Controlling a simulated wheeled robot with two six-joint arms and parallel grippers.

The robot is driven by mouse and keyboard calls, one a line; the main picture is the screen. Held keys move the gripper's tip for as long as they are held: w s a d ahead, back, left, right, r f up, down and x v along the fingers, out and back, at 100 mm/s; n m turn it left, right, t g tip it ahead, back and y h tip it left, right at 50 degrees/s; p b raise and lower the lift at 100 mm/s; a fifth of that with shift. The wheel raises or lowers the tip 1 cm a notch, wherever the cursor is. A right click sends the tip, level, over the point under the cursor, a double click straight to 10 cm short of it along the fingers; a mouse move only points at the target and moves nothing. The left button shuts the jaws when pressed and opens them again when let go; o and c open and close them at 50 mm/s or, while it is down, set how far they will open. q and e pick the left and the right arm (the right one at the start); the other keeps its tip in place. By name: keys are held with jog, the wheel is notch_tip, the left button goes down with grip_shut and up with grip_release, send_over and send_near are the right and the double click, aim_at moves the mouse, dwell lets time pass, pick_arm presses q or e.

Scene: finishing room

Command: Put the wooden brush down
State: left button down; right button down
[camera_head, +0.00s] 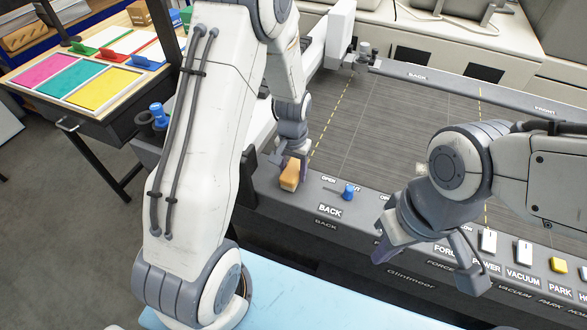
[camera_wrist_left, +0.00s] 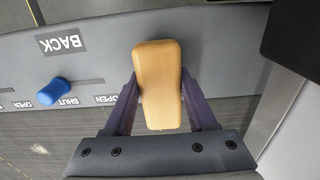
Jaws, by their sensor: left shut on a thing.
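The wooden brush (camera_head: 290,174) is a light orange-brown block at the front left of the machine's grey edge marked BACK. My left gripper (camera_head: 291,157) points down with its fingers shut on it. In the left wrist view the brush (camera_wrist_left: 159,84) sits between the two purple fingers (camera_wrist_left: 158,90) with its long side pointing away from the palm. I cannot tell whether its underside touches the grey edge. My right gripper (camera_head: 428,262) has its fingers spread and empty, above the front panel at the right.
A blue-knobbed lever (camera_head: 347,191) stands right of the brush; it also shows in the left wrist view (camera_wrist_left: 55,91). White switches (camera_head: 488,241) and a yellow button (camera_head: 558,265) line the panel. The grey slatted bed (camera_head: 390,120) is clear. A table with colour panels (camera_head: 100,90) stands left.

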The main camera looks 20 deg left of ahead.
pick_arm(q)
jog(key=shift+f, duration=0.2)
jog(key=shift+f, duration=0.15)
jog(key=shift+c, duration=1)
grip_release()
jog(key=shift+r, duration=0.2)
